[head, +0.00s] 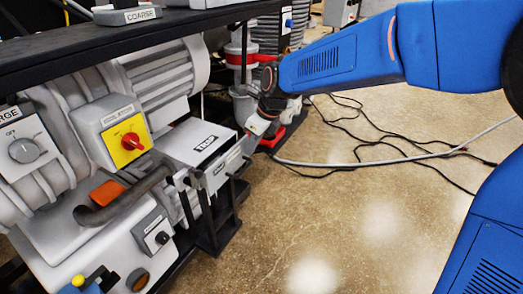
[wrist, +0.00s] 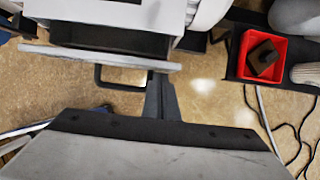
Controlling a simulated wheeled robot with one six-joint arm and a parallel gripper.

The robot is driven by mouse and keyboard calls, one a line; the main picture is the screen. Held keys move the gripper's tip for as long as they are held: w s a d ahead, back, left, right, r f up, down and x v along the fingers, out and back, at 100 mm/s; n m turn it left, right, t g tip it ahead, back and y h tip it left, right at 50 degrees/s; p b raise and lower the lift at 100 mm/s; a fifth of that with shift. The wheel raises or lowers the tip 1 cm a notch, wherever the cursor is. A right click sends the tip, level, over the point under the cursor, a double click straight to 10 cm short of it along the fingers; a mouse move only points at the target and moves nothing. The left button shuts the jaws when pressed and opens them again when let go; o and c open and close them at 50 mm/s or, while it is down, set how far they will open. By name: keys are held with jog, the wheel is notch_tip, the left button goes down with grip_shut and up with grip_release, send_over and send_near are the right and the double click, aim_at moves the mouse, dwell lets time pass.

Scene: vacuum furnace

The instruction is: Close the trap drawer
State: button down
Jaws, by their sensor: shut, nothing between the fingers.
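The trap drawer's pale front panel (wrist: 75,55) crosses the upper part of the wrist view, with a black loop handle (wrist: 118,88) on its near side. A dark gap (wrist: 110,40) shows between the panel and the white housing (wrist: 115,13), so the drawer stands partly open. In the head view the trap drawer front (head: 222,172) is seen at a slant below the TRAP-labelled housing top (head: 190,140). My gripper (wrist: 158,78) is shut and empty, its tips at the panel's outer face, right of the handle. I cannot tell whether they touch. It also shows in the head view (head: 247,143).
A red tray (wrist: 250,48) with a brown block stands right of the drawer in the wrist view. In the head view, a black bracket (head: 215,225) stands below the drawer, and cables (head: 370,145) lie on the floor. The floor at right is mostly open.

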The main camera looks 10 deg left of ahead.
aim_at(244, 137)
jog(key=a, duration=0.1)
jog(key=w+a, duration=0.1)
jog(key=a, duration=0.1)
jog(key=shift+w, duration=0.1)
jog(key=shift+w+a+r, duration=0.1)
jog(key=shift+a, duration=0.1)
jog(key=shift+a+r, duration=0.1)
